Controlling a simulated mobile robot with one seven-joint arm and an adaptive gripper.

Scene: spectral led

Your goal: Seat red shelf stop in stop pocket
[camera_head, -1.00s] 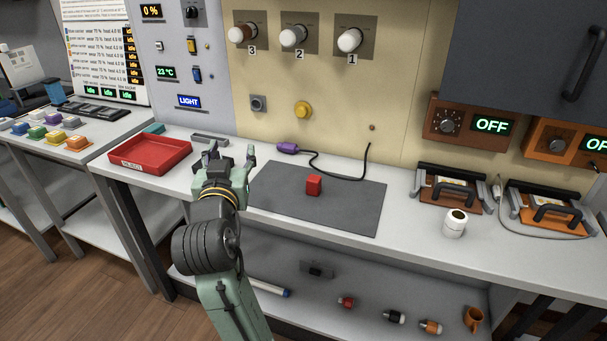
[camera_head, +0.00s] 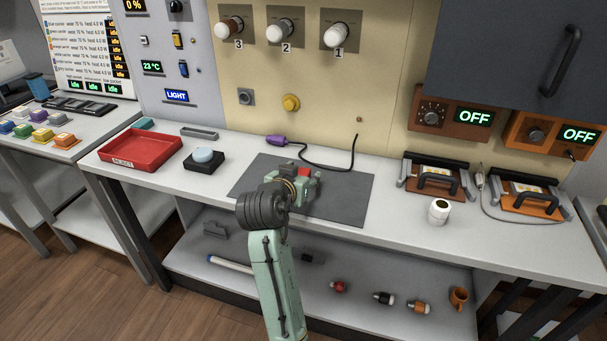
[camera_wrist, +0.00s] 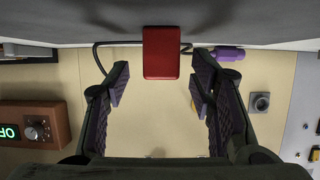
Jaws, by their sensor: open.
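A small red block (camera_head: 305,172), which fits the red shelf stop, sits on the grey mat (camera_head: 345,207) on the bench. My gripper (camera_head: 306,181) is over the mat right by the block and partly hides it in the head view. In the wrist view the red block (camera_wrist: 162,52) shows upright in the middle, in line with the gap between the open purple-padded fingers (camera_wrist: 161,84). The fingers are apart, with clear space on both sides of the block, and hold nothing. I cannot make out the stop pocket for certain in either view.
A purple-handled tool (camera_head: 276,141) with a black cable lies behind the mat. A white jar (camera_head: 439,211) and clamp-like devices (camera_head: 435,177) stand right. The lower shelf holds several small parts.

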